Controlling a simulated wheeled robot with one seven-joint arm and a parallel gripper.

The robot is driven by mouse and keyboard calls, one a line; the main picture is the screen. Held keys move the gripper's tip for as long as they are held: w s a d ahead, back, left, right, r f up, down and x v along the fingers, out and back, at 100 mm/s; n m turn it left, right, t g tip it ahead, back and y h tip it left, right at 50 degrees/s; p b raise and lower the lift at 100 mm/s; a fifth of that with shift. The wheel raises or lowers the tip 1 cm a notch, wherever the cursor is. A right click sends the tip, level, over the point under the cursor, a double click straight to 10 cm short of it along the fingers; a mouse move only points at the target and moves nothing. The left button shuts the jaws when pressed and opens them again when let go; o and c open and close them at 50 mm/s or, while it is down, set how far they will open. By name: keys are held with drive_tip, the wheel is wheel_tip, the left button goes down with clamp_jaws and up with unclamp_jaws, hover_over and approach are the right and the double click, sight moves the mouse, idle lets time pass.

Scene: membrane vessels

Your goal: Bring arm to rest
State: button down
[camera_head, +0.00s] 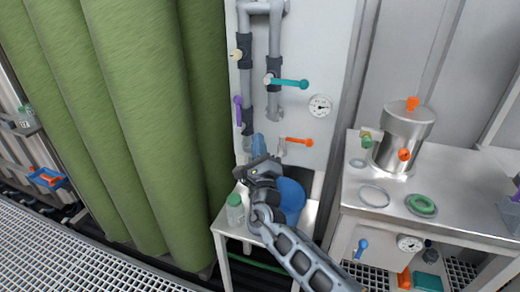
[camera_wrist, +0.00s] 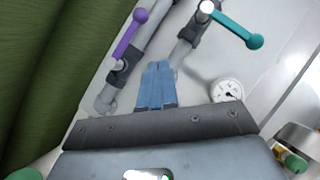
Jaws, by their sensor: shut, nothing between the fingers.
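My gripper (camera_head: 258,146) is at the end of my arm, which reaches up from the bottom of the head view. Its blue fingers are closed together and empty, in front of the white pipe panel. In the wrist view the blue fingers (camera_wrist: 157,82) point toward the panel, between the pipes and below the valve handles. No handle or other thing is between the fingers.
The panel carries a teal handle (camera_head: 290,84), a purple handle (camera_head: 238,108), an orange handle (camera_head: 299,141) and a gauge (camera_head: 320,106). Below stand a blue bucket (camera_head: 291,199) and a green-capped bottle (camera_head: 235,211). A steel table with a vessel (camera_head: 403,135) is right; green curtains (camera_head: 120,110) hang left.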

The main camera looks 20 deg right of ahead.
drive_tip(key=s+a+f+m+g, duration=0.3)
drive_tip(key=s+f+m+g, duration=0.2)
drive_tip(key=s+f+m, duration=0.75)
drive_tip(key=s+a+f+m+g+y, duration=0.15)
drive_tip(key=s+f+m, duration=0.3)
drive_tip(key=s, duration=0.55)
drive_tip(key=s+a+f+m+g+y, duration=0.1)
drive_tip(key=s+f+m+g+y, duration=0.3)
drive_tip(key=s, duration=0.7)
drive_tip(key=s+d+r+m+t, duration=0.1)
drive_tip(key=s+r+m, duration=0.2)
drive_tip(key=s+m, duration=0.4)
drive_tip(key=s+d+r+m+t, duration=0.1)
drive_tip(key=s+d+r+m, duration=0.15)
drive_tip(key=s+m, duration=0.45)
drive_tip(key=s+d+r+m, duration=0.3)
drive_tip(key=s+r+m, duration=0.1)
drive_tip(key=r, duration=0.3)
drive_tip(key=s+d+r+m+h, duration=0.1)
drive_tip(key=s+d+r+m, duration=0.2)
drive_tip(key=s+r, duration=0.4)
drive_tip(key=shift+s+r+m+t, duration=0.25)
drive_tip(key=shift+m+t, duration=0.2)
drive_tip(key=shift+m, duration=0.25)
